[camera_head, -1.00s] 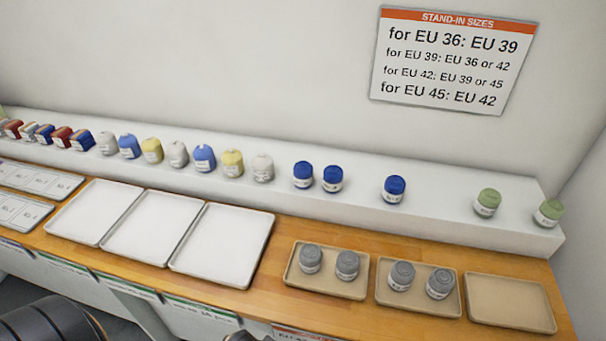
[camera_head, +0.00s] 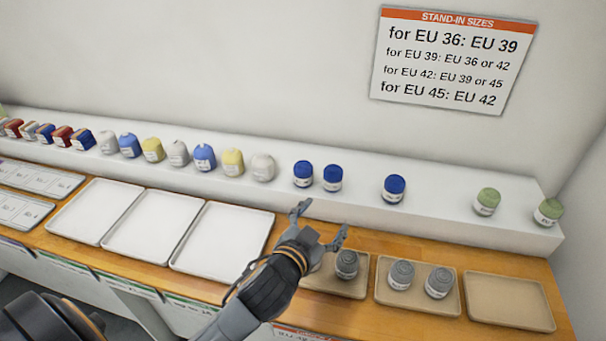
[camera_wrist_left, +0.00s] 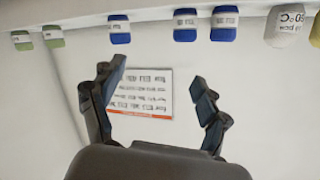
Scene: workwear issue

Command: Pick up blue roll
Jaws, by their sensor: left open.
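Three dark blue rolls with white labels stand upright on the white shelf: a left one (camera_head: 303,174), a middle one (camera_head: 332,178) close beside it, and one farther right (camera_head: 394,189). They also show upside down along the top of the left wrist view, as a right one (camera_wrist_left: 224,23), a middle one (camera_wrist_left: 185,25) and a left one (camera_wrist_left: 119,30). My left gripper (camera_head: 322,222) is open and empty, in front of the shelf edge, below the left and middle blue rolls and touching neither. My right gripper is not in view.
Tan trays (camera_head: 510,302) on the wooden counter hold grey rolls (camera_head: 347,264); the rightmost tray is empty. Empty white trays (camera_head: 222,239) lie to the left. Green rolls (camera_head: 487,202) and several blue, yellow and white bundles (camera_head: 233,163) share the shelf.

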